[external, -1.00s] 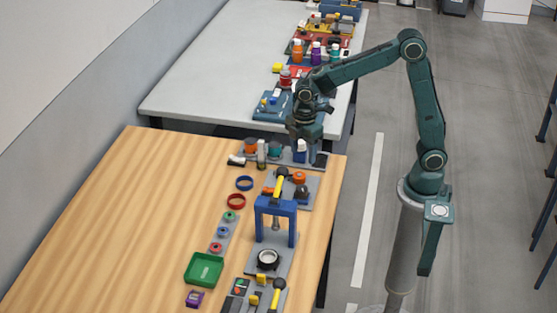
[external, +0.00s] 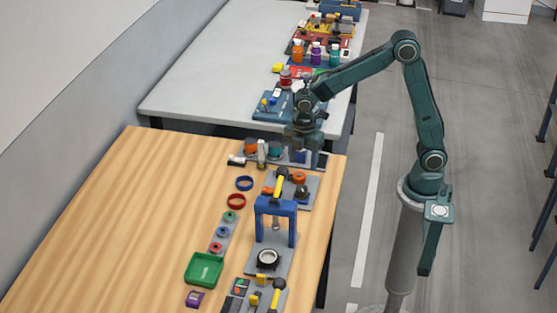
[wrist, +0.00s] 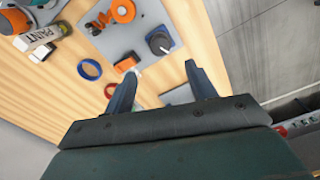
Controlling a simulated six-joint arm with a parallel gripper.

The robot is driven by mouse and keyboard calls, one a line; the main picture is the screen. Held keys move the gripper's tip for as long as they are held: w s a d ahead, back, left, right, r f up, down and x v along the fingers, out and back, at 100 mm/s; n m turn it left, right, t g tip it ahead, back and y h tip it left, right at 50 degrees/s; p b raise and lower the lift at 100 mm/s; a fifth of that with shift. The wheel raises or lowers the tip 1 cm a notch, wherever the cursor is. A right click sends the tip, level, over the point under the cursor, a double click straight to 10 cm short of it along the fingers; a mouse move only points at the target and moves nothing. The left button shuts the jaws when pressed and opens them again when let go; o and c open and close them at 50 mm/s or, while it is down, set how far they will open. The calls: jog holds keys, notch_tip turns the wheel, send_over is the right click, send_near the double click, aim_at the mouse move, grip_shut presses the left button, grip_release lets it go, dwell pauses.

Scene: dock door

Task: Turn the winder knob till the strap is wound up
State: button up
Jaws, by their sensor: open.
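A dark round knob (wrist: 160,42) on a small blue base stands on a grey plate (wrist: 100,38) in the wrist view. An orange round part (wrist: 122,10), possibly the strap reel, is on the same plate. In the external view the knob (external: 301,191) and the orange part (external: 299,177) are near the table's right edge. My gripper (wrist: 162,70) is open and empty, with the knob just beyond its fingertips in the picture. In the external view my gripper (external: 303,142) hangs above the row behind that plate. I cannot make out the strap's length.
A yellow-handled tool (external: 279,184) lies by the plate, with a blue frame (external: 276,207) in front of it. Blue (external: 244,183) and red (external: 236,201) rings lie to the left. Bottles and jars stand behind. The wooden table's left side is clear.

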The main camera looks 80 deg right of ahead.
aim_at(302, 188)
notch_tip(302, 188, down, 11)
jog(key=shift+r, duration=0.15)
dwell(0.4)
jog(key=c, duration=1)
